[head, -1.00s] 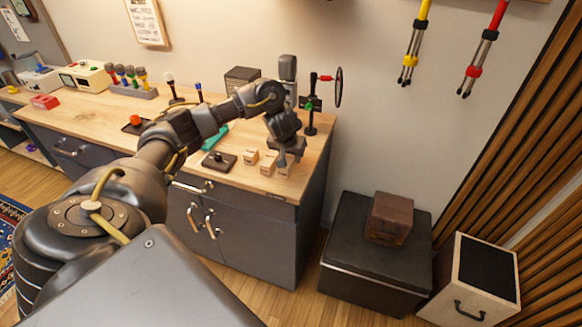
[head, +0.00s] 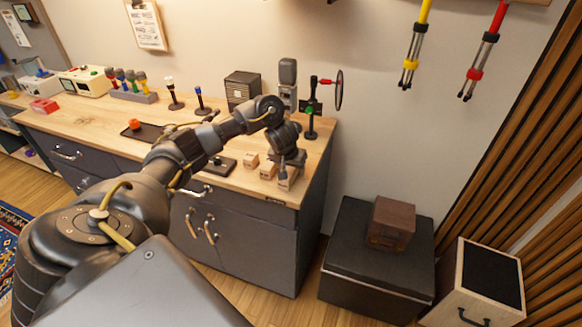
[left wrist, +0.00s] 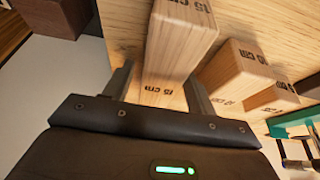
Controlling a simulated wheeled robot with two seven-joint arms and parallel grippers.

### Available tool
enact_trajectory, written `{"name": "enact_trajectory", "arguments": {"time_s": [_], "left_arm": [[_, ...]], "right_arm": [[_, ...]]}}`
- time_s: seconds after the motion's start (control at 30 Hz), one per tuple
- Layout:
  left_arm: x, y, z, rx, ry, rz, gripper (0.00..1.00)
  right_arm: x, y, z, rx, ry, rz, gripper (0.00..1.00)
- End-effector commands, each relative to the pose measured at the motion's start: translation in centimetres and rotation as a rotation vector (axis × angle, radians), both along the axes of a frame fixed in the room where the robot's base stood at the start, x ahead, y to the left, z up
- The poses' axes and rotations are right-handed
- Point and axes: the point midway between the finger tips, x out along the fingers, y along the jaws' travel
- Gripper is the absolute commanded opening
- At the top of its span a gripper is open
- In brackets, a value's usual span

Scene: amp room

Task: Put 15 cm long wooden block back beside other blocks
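The 15 cm wooden block (head: 288,181) is at the right end of a short row of pale blocks on the bench, near its front right corner. The left wrist view also shows this block (left wrist: 178,45), with "15 cm" printed on it. My left gripper (head: 285,172) is over that block from above. The neighbouring blocks (head: 268,170) and (head: 251,160) stand just to the left, a small gap apart. My right gripper is out of view.
The wooden bench top (head: 225,178) carries a dark device (head: 219,165) left of the blocks. The bench's right edge is close. A black case with a brown box (head: 391,223) stands on the floor to the right.

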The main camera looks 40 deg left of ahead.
Motion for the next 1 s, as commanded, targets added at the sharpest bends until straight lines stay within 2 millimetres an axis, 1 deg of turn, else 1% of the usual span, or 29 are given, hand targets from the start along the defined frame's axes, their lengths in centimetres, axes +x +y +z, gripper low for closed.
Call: {"name": "enact_trajectory", "arguments": {"time_s": [0.23,0.33,0.47,0.63,0.8,0.9,1.0], "left_arm": [[0.0,0.0,0.0,0.000,-0.001,0.000,0.58],[0.1,0.0,0.4,0.000,-0.003,-0.001,0.58],[-0.5,-0.2,2.6,0.003,-0.004,-0.004,0.58],[-1.8,-0.5,6.1,0.004,-0.003,-0.003,0.58],[-3.0,-1.0,9.1,0.003,-0.005,-0.004,0.58],[-3.6,-1.2,10.3,0.002,-0.004,-0.002,0.58],[-4.0,-1.4,11.1,0.001,-0.002,-0.002,0.58]], "right_arm": [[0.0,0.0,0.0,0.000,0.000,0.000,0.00],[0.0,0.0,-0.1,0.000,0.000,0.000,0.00],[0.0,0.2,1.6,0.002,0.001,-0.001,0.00],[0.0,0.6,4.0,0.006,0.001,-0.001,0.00],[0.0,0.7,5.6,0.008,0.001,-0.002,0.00],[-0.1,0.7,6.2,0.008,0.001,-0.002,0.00],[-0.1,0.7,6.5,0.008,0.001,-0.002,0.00]]}}
